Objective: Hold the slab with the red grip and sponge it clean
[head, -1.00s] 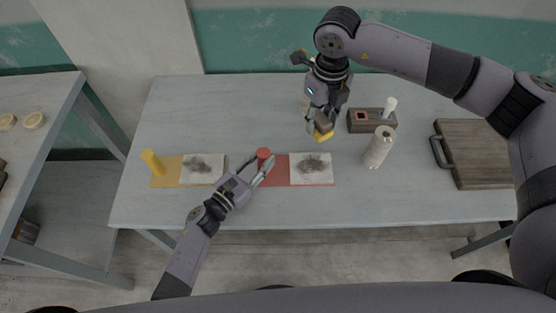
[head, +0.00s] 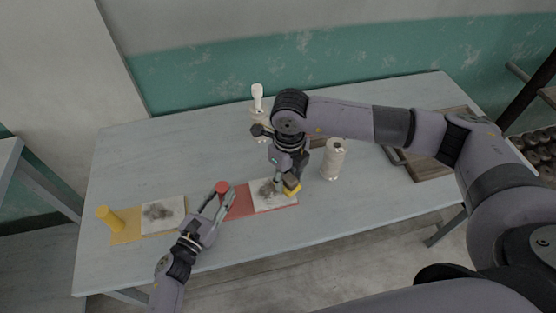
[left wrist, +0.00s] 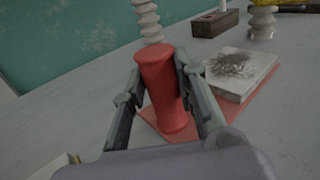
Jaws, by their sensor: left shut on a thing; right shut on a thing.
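The red grip (head: 222,187) stands upright on a red board (head: 238,206). My left gripper (head: 221,198) is shut on it; the left wrist view shows the grip (left wrist: 162,88) between both fingers. A pale slab (head: 262,206) with a dark smudge lies on the board, to the right of the grip. My right gripper (head: 285,181) is shut on the yellow and brown sponge (head: 292,187) at the slab's right side. I cannot tell whether the sponge touches the slab. The slab also shows in the left wrist view (left wrist: 228,86), its smudge uncovered.
A yellow grip (head: 106,216) and another smudged slab (head: 163,226) are on a yellow board (head: 126,237) at the left. A white ribbed spool (head: 335,160) stands right of my right gripper. The table's front middle is clear.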

